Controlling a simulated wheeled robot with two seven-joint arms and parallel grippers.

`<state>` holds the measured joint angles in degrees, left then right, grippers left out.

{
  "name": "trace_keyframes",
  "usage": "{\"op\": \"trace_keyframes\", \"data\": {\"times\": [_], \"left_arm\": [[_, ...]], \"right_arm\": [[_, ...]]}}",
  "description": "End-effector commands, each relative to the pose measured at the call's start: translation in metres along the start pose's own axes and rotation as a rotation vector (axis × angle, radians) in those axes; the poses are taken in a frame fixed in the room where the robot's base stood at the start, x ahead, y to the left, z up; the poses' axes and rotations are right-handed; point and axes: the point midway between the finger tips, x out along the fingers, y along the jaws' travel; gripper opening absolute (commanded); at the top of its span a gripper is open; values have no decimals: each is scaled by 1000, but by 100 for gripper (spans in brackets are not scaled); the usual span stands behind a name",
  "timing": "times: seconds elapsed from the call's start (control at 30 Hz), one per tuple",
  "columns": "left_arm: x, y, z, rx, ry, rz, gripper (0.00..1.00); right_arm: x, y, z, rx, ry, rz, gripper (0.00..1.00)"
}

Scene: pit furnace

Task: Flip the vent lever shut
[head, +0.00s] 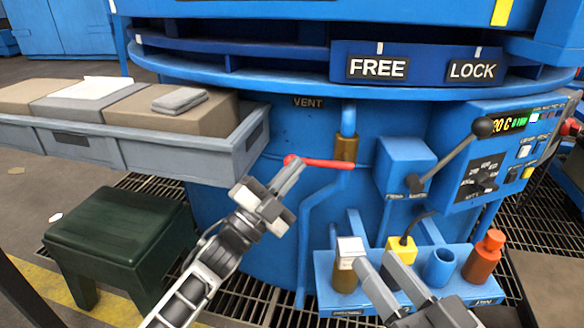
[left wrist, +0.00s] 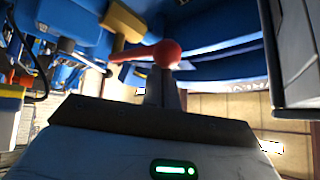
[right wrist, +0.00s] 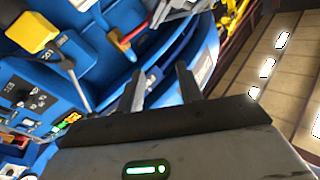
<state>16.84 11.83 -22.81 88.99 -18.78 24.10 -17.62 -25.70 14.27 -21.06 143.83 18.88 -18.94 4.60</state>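The vent lever (head: 322,163) is a red bar with a round red knob at its left end. It lies roughly level, pointing left from a brass valve (head: 345,148) on a blue pipe below the VENT label (head: 308,102). My left gripper (head: 289,176) is at the knob end, its fingers together with nothing seen between them. In the left wrist view the red knob (left wrist: 167,54) is just beyond the fingertips (left wrist: 162,82); I cannot tell whether they touch. My right gripper (head: 380,275) is open and empty over the lower rack; its spread fingers show in the right wrist view (right wrist: 160,88).
A grey tray of bricks (head: 137,152) juts out at left above a dark green stool (head: 120,235). A black-knobbed lever on a blue box (head: 405,165) and the control panel (head: 490,170) stand at right. A blue rack (head: 322,268) holds items below.

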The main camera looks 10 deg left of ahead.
Motion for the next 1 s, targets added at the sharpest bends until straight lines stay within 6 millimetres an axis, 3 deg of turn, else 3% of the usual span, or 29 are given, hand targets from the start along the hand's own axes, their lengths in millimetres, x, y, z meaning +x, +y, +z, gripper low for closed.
{"op": "trace_keyframes", "data": {"times": [0.7, 0.9, 0.97, 1.0], "left_arm": [[1, -1, -2, 0, -4, 2, 0], [12, -13, -23, -2, 0, 3, 0], [19, -20, -35, -4, 1, 3, 0], [11, -14, -34, -6, -4, 8, 0]], "right_arm": [[2, -2, -6, 7, -3, -7, 36], [-16, -7, 26, 199, -206, 57, 36], [-16, -4, 25, 136, -237, 80, 36], [-17, -1, 30, 115, -248, 87, 36]]}}
